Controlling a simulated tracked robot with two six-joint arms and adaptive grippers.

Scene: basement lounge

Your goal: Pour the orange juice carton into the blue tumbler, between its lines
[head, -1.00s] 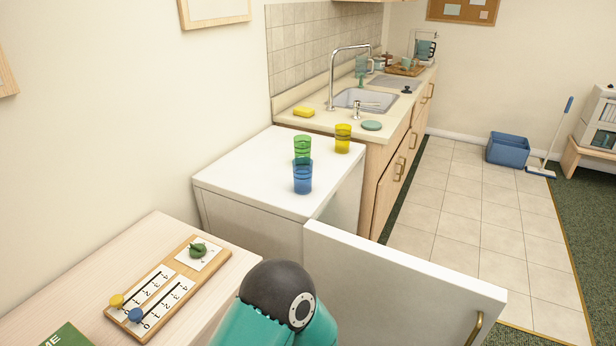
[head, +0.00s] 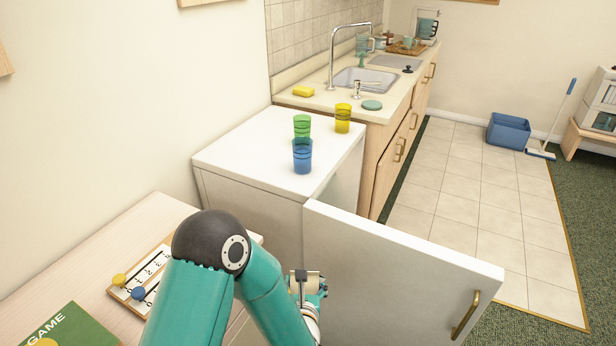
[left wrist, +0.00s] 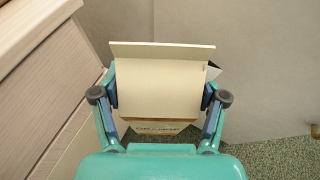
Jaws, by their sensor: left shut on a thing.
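The blue tumbler (head: 302,158) stands upright on the white top of the fridge, with darker lines around it. I see no juice in it. My left gripper (head: 308,287) is low in front of the fridge, beside its open door, below and nearer than the tumbler. In the left wrist view my left gripper (left wrist: 160,94) is shut on the sides of a cream carton (left wrist: 158,78) with a flat top fin and a brownish band; its lower part is mostly hidden. My right gripper is in neither view.
A green tumbler (head: 302,124) stands just behind the blue one, and a yellow tumbler (head: 342,118) to the right. The open fridge door (head: 390,270) juts out at the right. A wooden table (head: 120,240) with a scoreboard and green game box (head: 72,331) lies left.

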